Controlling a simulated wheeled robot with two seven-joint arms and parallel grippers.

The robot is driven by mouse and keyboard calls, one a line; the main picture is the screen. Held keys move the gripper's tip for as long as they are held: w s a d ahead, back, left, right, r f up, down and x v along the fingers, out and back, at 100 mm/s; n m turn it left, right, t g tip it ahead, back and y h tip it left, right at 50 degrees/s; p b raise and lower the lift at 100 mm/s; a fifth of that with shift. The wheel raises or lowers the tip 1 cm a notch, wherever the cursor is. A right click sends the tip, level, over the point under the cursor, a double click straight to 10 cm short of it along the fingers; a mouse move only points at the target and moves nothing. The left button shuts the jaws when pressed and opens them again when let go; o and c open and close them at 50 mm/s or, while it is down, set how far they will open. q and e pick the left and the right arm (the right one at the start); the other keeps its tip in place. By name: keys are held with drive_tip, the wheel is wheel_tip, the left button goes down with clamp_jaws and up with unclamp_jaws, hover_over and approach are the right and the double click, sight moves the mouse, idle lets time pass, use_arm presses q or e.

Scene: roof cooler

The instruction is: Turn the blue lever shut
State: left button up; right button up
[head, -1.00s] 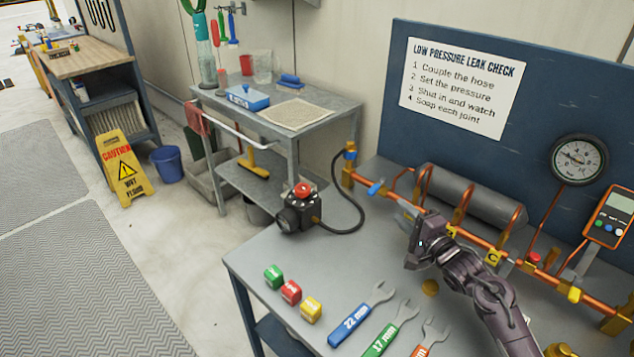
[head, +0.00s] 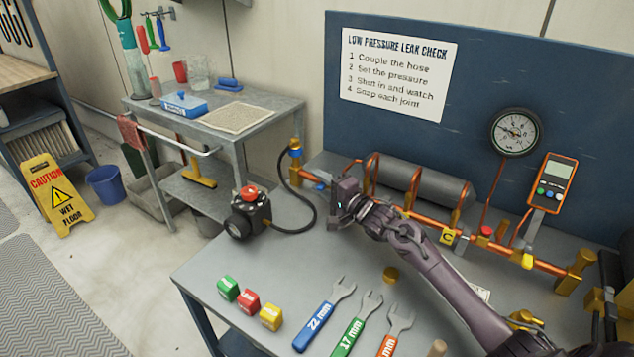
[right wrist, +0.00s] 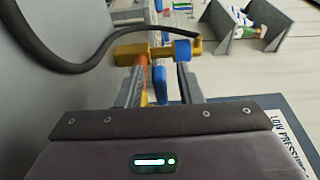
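The blue lever (head: 320,186) sits on the copper pipe (head: 398,209) near its left end, beside the brass fitting with the blue collar (head: 296,153). My right gripper (head: 331,191) is at the lever and partly covers it in the head view. In the right wrist view the two fingers of my right gripper (right wrist: 163,88) are apart, with the blue lever (right wrist: 160,84) and the orange pipe between them. Contact between fingers and lever cannot be made out. My left gripper is not in view.
A black hose (head: 312,205) curves from the fitting to a black device with a red knob (head: 249,192). A grey cylinder (head: 425,185) lies behind the pipe. Several wrenches (head: 322,320) and coloured blocks (head: 248,300) lie at the front. A gauge (head: 515,132) is on the blue panel.

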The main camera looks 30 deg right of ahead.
drive_tip(key=shift+w+a, duration=0.2)
drive_tip(key=shift+w, duration=0.4)
clamp_jaws()
